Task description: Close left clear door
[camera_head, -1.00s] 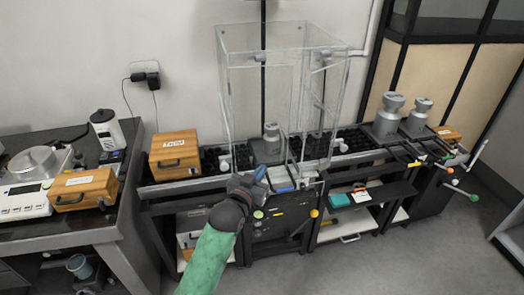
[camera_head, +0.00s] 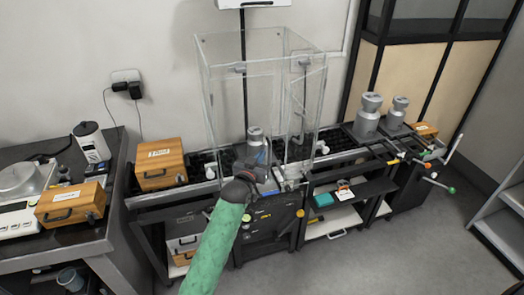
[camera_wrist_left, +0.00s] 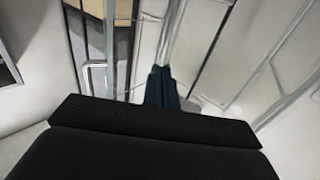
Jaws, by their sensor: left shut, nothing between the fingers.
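In the left wrist view the dark blue fingers (camera_wrist_left: 162,88) are together beside a metal-edged clear panel (camera_wrist_left: 205,45). Whether they touch it I cannot tell. My right gripper is not in view.
A grey metal weight (camera_head: 255,134) shows through the enclosure. A wooden box (camera_head: 160,163) stands left of it. Two larger grey weights (camera_head: 367,118) stand to the right. Under the bench are shelves and a black drawer unit. The floor in front is clear.

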